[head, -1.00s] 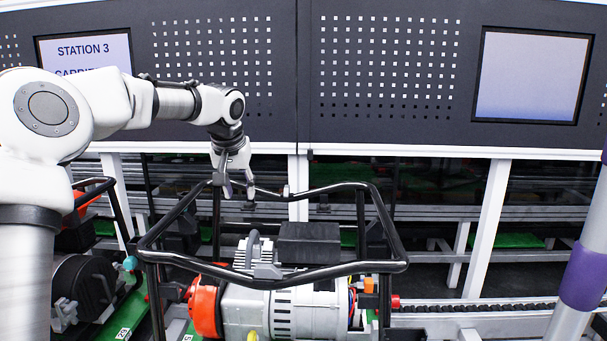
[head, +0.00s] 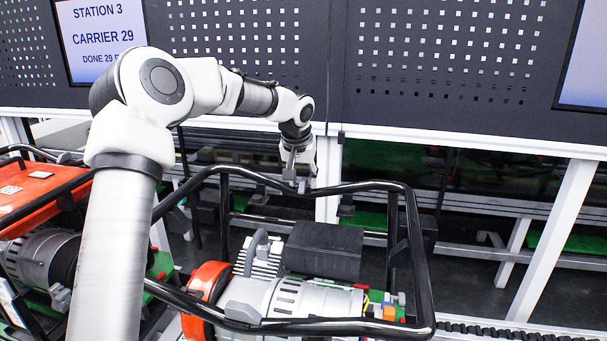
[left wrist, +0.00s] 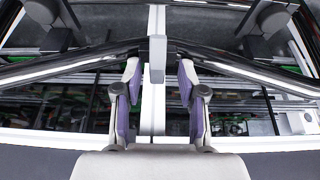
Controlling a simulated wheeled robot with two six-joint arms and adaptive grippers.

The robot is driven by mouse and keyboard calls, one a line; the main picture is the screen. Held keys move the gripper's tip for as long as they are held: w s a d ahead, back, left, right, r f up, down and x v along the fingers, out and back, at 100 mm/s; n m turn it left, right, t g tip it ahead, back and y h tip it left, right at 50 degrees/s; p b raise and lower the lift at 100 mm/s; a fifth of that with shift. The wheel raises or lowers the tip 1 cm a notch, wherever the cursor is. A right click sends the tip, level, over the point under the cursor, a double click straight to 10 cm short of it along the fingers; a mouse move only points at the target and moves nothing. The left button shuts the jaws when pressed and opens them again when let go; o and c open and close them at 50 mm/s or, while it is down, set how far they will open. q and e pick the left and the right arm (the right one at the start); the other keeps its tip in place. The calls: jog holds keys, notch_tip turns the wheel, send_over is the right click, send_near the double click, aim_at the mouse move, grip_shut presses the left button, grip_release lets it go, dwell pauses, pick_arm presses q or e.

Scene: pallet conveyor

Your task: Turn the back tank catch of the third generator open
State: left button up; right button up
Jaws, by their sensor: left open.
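The generator (head: 285,290) with a black tube frame (head: 415,250) stands in the middle of the head view, with no tank over it. The back catch, a small grey block (left wrist: 157,60), sits on the frame's back rail in the left wrist view. There its long side runs across the rail. My left gripper (head: 302,184) is above the back rail in the head view. In the left wrist view its two purple-padded fingers (left wrist: 159,78) are open, one on each side of the catch, with gaps visible. In the head view the gripper largely hides the catch. My right gripper is out of view.
A grey front catch (head: 241,311) sits on the frame's near rail. A neighbouring generator with an orange tank (head: 32,190) stands at the left. Behind are a white post (head: 327,175) and dark perforated panels (head: 440,60). A screen (head: 103,38) reads Station 3, Carrier 29.

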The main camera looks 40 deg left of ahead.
pick_arm(q)
jog(key=shift+w+f, duration=0.2)
jog(key=shift+w, duration=0.05)
jog(key=shift+s+d+r, duration=0.2)
jog(key=shift+s+d, duration=0.05)
jog(key=shift+d, duration=0.05)
jog(key=shift+c, duration=0.3)
jog(key=shift+s, duration=0.1)
grip_shut()
